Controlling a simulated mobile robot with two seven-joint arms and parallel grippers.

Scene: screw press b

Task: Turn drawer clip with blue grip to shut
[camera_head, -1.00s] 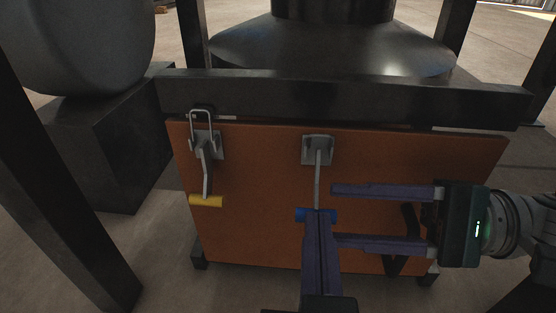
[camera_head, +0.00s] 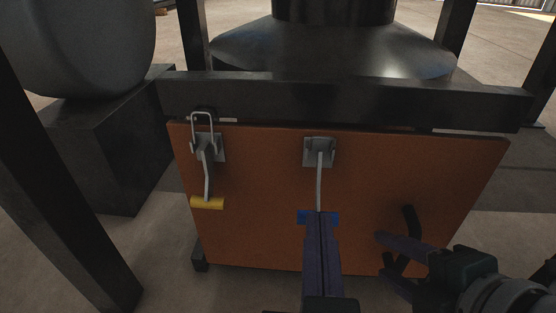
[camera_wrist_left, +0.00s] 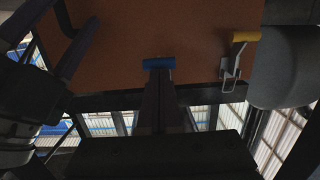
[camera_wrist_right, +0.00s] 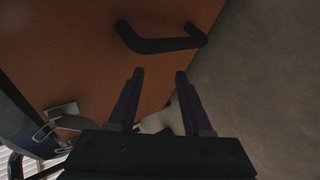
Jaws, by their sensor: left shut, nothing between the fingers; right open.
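The drawer clip with the blue grip (camera_head: 303,217) hangs from a grey bracket (camera_head: 319,150) on the orange drawer front (camera_head: 260,190). Its lever (camera_head: 319,187) points down. My left gripper (camera_head: 319,214) is shut and empty, its fingertips at the blue grip and covering its middle. In the left wrist view, the blue grip (camera_wrist_left: 158,63) lies crosswise just beyond the shut fingertips (camera_wrist_left: 160,72); contact cannot be told. My right gripper (camera_head: 382,255) is open, low at the drawer's right. In the right wrist view, its open fingers (camera_wrist_right: 160,74) point toward the black handle.
A second clip with a yellow grip (camera_head: 207,203) sits at the drawer's left, its wire loop (camera_head: 203,120) raised to the dark beam (camera_head: 350,103). A black handle (camera_wrist_right: 160,42) is on the drawer's lower right. Dark frame posts stand at both sides.

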